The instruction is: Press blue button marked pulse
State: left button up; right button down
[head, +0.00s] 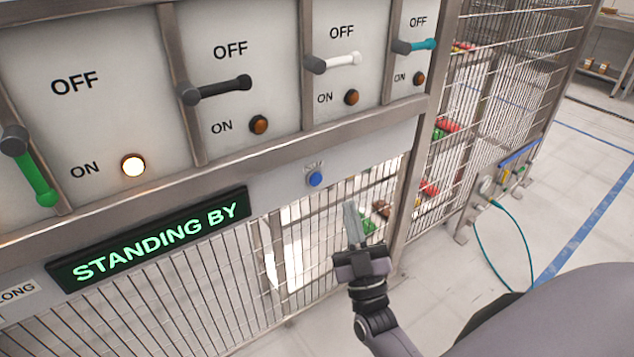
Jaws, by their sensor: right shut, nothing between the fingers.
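The blue button (315,179) is a small round knob on the grey panel, below the row of levers. A small label (314,166) sits just above it, too small to read surely. My right gripper (350,206) is shut and empty, its fingertips pointing up, a little below and to the right of the button. It looks apart from the button; the depth gap is hard to tell. My left gripper is not in view.
Above are a green lever (37,180) pointing down by a lit lamp (133,165), and black (222,87), white (340,60) and teal (417,45) levers. A STANDING BY sign (155,240) hangs left. Wire mesh (190,300) lies below. A hose (525,245) is at right.

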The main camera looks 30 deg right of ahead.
aim_at(316, 179)
jog(key=w+b, duration=0.3)
jog(key=w, duration=0.4)
jog(key=shift+a, duration=0.3)
dwell(1.0)
dwell(0.7)
jog(key=shift+w, duration=0.4)
